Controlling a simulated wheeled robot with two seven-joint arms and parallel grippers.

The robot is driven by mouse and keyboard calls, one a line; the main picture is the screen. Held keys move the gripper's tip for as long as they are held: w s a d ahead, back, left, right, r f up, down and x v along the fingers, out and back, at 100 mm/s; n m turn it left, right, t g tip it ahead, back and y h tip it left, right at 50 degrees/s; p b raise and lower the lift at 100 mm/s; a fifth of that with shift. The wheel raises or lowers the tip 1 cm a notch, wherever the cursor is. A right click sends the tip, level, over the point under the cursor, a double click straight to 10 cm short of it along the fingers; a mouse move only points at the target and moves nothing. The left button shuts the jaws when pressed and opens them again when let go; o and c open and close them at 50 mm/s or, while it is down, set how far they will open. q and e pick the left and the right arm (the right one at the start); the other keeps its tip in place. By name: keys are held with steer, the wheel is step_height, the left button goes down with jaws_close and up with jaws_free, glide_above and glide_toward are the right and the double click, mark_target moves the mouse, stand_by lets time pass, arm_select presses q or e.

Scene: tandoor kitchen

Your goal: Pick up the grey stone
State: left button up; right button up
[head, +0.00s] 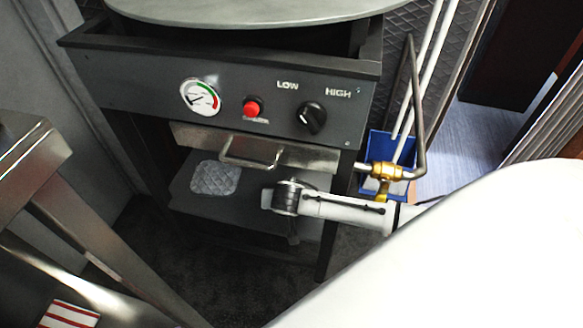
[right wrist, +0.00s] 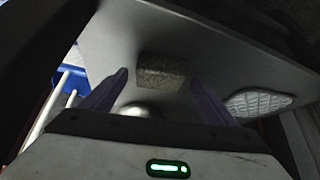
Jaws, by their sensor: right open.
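The grey stone (right wrist: 162,70), a small speckled block, lies on the flat grey shelf (right wrist: 205,38) in the right wrist view. My right gripper (right wrist: 157,77) is open, its two purple fingers on either side of the stone's near end as seen there. I cannot tell whether the fingertips touch the stone or the shelf. A rounded pale thing (right wrist: 135,109) shows between the fingers, nearer the wrist. In the head view my right arm reaches in from the right over the shelf (head: 240,212); I cannot make out the stone there. My left gripper is not in view.
A crinkled silvery pad (head: 216,178) lies on the shelf, left of my arm. Above are a drawer with a bar handle (head: 250,164) and the dark panel with gauge and knob. A blue bin (head: 376,150) and pipes stand right of the stove. A steel table (head: 30,150) is at left.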

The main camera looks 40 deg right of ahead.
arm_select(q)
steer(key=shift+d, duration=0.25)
arm_select(e)
steer(key=shift+w+d+f, duration=0.25)
steer(key=shift+w+f, duration=0.05)
steer(key=shift+f, duration=0.3)
steer(key=c, duration=1.2)
steer(key=shift+c, duration=0.2)
steer(key=shift+r, duration=0.1)
